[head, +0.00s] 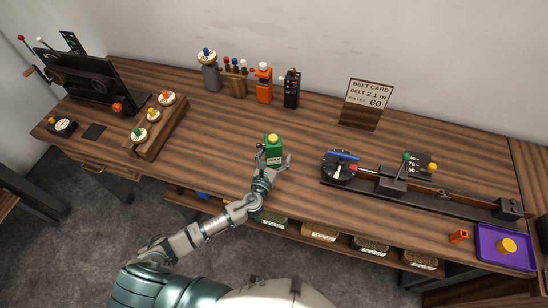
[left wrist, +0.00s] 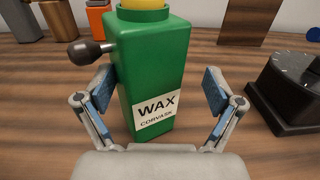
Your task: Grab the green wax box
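The green wax box (head: 273,149) stands upright on the wooden table, with a yellow top and a dark knob on its left side. In the left wrist view the box (left wrist: 157,65) fills the middle, and its white label reads WAX. My left gripper (head: 272,162) is at the box's near side. In the left wrist view its two blue-padded fingers (left wrist: 158,92) are spread, one on each side of the box. A gap shows on the right; the left finger is close to the box. My right gripper is not in view.
A belt rig (head: 395,183) lies to the right, with a purple tray (head: 486,262) beyond it. A wooden rack with knobs (head: 160,128) is at the left. A card sign (head: 366,103) and an orange bottle (head: 264,90) stand behind. The table around the box is clear.

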